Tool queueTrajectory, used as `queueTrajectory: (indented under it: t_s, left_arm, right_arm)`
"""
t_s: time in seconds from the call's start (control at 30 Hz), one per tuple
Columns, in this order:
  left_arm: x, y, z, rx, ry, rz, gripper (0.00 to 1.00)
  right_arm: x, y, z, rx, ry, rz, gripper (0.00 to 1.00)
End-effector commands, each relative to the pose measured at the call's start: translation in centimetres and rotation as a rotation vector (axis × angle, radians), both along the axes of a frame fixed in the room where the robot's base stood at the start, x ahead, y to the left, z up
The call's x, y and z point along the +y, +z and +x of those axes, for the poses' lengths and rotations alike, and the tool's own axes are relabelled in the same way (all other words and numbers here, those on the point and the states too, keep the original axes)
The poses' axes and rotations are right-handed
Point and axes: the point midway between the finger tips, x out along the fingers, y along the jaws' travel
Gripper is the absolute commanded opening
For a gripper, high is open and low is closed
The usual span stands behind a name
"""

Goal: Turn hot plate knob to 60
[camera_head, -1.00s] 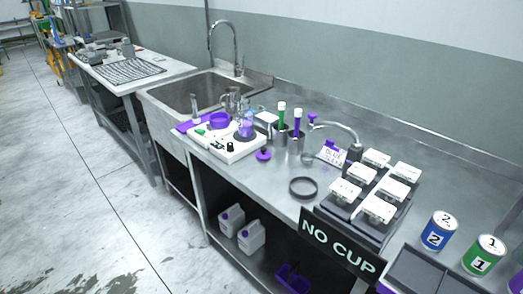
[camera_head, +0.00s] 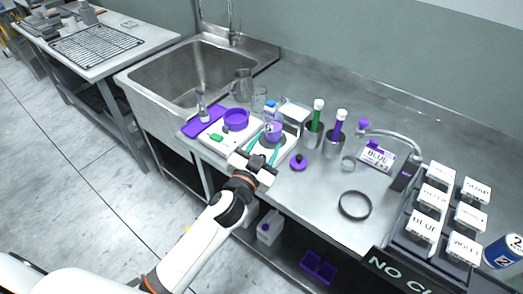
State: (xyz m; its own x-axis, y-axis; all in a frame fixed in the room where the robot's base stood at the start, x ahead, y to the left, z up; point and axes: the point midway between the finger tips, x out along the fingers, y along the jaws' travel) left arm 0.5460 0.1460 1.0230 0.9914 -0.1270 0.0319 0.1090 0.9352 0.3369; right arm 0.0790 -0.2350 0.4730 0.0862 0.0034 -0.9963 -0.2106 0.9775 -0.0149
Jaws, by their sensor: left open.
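The white hot plate (camera_head: 264,144) sits on the steel counter near its front edge, with a purple-filled beaker (camera_head: 274,130) on top. My left gripper (camera_head: 265,150) reaches in from the front over the hot plate's front side, its two teal fingers apart and nothing seen between them. The gripper and its wrist cover the front of the hot plate, so the knob and its setting are hidden. I cannot tell whether the fingers touch the hot plate or the knob. My right gripper is not in view.
Tubes in metal cups (camera_head: 333,143) stand behind. A black ring (camera_head: 355,205) lies on clear counter. The sink (camera_head: 195,75) is at the left.

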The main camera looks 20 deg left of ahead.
Motion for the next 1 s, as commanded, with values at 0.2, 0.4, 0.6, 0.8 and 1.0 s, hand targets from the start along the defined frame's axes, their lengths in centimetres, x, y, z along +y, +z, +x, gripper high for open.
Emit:
queueTrajectory:
  t_s: [0.2, 0.4, 0.6, 0.8, 1.0]
  left_arm:
    - [-8.4, 8.3, 2.0, -0.372, -0.39, 0.155, 0.45]
    - [-16.9, 9.0, 0.3, -0.493, -0.97, 0.5, 0.45]
    - [-15.3, 3.0, 1.0, -0.121, -1.414, 0.987, 0.45]
    - [-5.3, 1.3, 3.8, 0.521, -1.45, 1.35, 0.45]
    - [1.4, 3.3, 4.7, 0.918, -1.32, 1.462, 0.45]
  right_arm:
    - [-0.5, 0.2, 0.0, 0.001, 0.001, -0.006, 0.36]
    - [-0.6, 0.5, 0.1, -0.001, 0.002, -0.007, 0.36]
    - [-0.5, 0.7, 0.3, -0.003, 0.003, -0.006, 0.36]
    - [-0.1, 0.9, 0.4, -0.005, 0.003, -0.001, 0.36]
    - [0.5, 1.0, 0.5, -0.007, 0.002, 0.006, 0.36]
